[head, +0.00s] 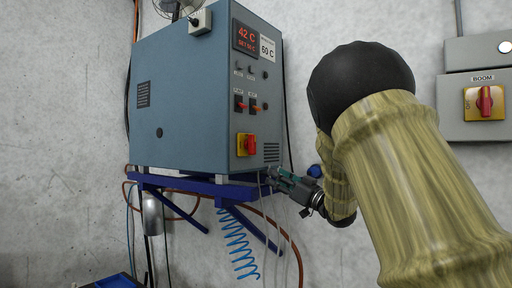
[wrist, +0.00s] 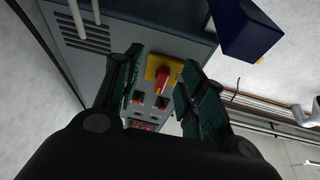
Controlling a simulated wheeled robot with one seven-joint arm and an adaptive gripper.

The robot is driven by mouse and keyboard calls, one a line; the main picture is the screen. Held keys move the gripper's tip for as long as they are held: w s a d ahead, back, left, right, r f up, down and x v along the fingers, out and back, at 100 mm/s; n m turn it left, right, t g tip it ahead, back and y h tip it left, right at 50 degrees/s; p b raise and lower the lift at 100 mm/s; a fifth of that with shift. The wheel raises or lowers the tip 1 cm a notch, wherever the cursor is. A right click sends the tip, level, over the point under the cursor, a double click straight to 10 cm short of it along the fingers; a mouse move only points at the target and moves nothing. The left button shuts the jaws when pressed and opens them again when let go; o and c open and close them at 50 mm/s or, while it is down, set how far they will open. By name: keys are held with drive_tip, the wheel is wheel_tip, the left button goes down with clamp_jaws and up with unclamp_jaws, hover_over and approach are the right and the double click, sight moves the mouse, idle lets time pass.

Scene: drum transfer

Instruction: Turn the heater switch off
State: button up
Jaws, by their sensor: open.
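The blue-grey heater cabinet (head: 180,95) stands on a blue wall bracket. Low on its front is a red rotary knob (head: 250,144) on a yellow plate; it also shows in the wrist view (wrist: 162,78). Above it are two small lever switches, the left one (head: 240,104) and the right one (head: 254,108); their labels are too small to read. The display (head: 245,38) reads 42 C. My gripper (head: 274,175) is open and empty near the cabinet's lower front edge, below the knob. In the wrist view the knob appears between its fingers, apart from them.
The blue bracket (head: 190,187) and a coiled blue hose (head: 238,245) are under the cabinet. Thin grey hoses hang close to my gripper. A grey BOOM box (head: 470,130) with another red knob is on the wall at the right.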

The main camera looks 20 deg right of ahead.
drive_tip(key=n+y, duration=0.2)
approach(255, 144)
drive_tip(key=p+x, duration=0.5)
drive_tip(key=x, duration=0.4)
drive_tip(key=shift+w+a+r, duration=0.15)
drive_tip(key=shift+w, duration=0.1)
drive_tip(key=c, duration=0.8)
